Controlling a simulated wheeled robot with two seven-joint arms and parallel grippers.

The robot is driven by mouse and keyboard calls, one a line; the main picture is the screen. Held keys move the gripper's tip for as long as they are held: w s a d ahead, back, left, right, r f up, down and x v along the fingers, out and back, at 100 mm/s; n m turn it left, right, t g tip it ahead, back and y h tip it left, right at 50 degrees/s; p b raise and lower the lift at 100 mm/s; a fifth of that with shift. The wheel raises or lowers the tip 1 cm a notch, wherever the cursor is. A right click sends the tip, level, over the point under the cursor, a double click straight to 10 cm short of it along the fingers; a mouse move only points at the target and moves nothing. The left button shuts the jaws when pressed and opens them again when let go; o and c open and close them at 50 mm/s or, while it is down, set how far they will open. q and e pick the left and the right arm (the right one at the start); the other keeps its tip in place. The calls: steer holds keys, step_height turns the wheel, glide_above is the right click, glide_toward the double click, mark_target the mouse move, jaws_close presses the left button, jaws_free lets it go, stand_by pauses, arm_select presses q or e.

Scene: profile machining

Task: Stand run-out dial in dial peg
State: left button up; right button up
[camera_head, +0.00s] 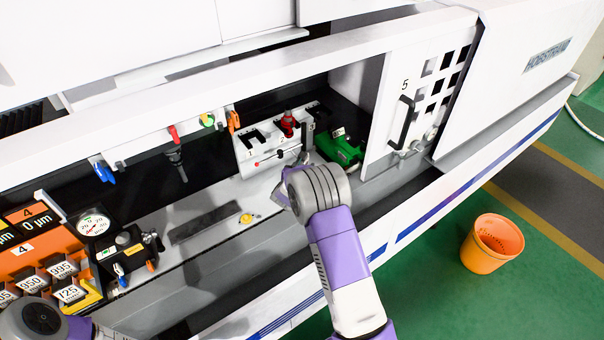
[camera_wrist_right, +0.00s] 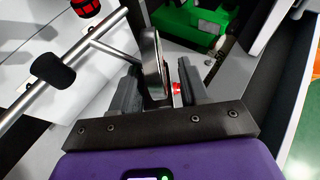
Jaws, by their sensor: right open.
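A round white-faced dial (camera_head: 95,224) stands at the left of the head view by an orange panel; I cannot tell whether it is the run-out dial. My right gripper (camera_wrist_right: 158,78) is open in the right wrist view. A thin grey upright piece (camera_wrist_right: 154,55) stands between its fingers, with a small red spot (camera_wrist_right: 177,88) beside it. I cannot tell what this piece is, or whether the fingers touch it. In the head view my right wrist hides the fingers. I cannot identify the dial peg. My left arm shows at bottom left, its fingers out of view.
A white slotted block (camera_head: 262,146) with a red knob (camera_head: 288,122) stands behind my right wrist. A green part (camera_head: 340,150) lies to its right. A dark flat bar (camera_head: 205,222) and a small yellow piece (camera_head: 246,218) lie on the grey ledge. An orange bin (camera_head: 484,262) stands on the floor.

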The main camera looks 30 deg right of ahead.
steer(key=shift+x, duration=1.55)
steer(key=shift+w+a, duration=0.1)
steer(key=shift+w, duration=0.05)
jaws_close()
steer(key=shift+w+r, duration=0.15)
steer(key=shift+r, duration=0.3)
steer(key=shift+f, duration=0.1)
